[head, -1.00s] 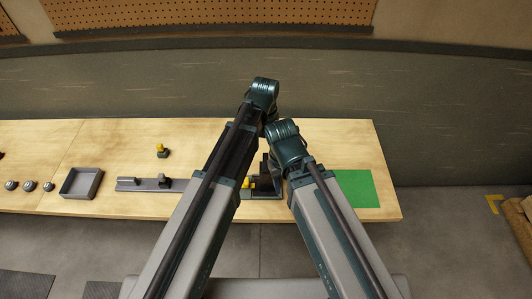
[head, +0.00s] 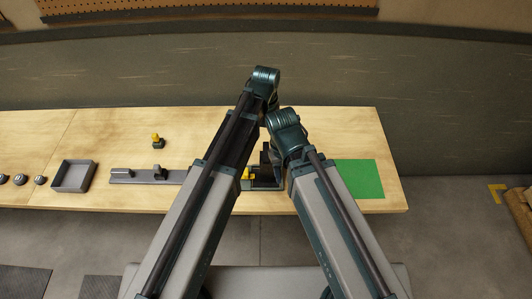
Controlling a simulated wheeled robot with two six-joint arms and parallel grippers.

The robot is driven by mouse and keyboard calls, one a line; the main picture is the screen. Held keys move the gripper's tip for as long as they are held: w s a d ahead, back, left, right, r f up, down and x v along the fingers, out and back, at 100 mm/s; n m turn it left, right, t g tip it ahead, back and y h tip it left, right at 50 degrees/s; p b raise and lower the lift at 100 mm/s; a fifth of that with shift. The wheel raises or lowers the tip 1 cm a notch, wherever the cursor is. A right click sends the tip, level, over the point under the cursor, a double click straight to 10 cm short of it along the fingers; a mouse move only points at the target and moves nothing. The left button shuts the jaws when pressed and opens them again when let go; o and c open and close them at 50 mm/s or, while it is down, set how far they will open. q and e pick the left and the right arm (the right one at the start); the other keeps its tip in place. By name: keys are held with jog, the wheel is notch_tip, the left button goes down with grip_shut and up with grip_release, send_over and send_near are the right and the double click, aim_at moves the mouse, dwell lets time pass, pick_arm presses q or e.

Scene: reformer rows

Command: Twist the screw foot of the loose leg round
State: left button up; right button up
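My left arm reaches over the bench from the left, and my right arm beside it; their wrists bend close together over the middle of the bench. Both grippers are hidden behind my arms. A dark fixture (head: 266,183) with a yellow part (head: 246,173) shows between the two arms, partly covered. I cannot make out the loose leg or its screw foot there. A small dark piece with a yellow top (head: 157,141) stands upright on the bench. A long grey bar fixture (head: 132,176) with a dark upright part lies left of my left arm.
The wooden bench (head: 210,120) carries a grey open tray (head: 73,177) and several small round grey pieces (head: 20,179) at the left. A green mat (head: 360,179) lies at the right end. The back strip of the bench is mostly clear.

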aim_at(266, 151)
pick_arm(q)
notch_tip(266, 151, down, 10)
jog(key=b, duration=0.8)
jog(key=shift+b, duration=0.35)
jog(key=shift+r, duration=0.1)
grip_shut()
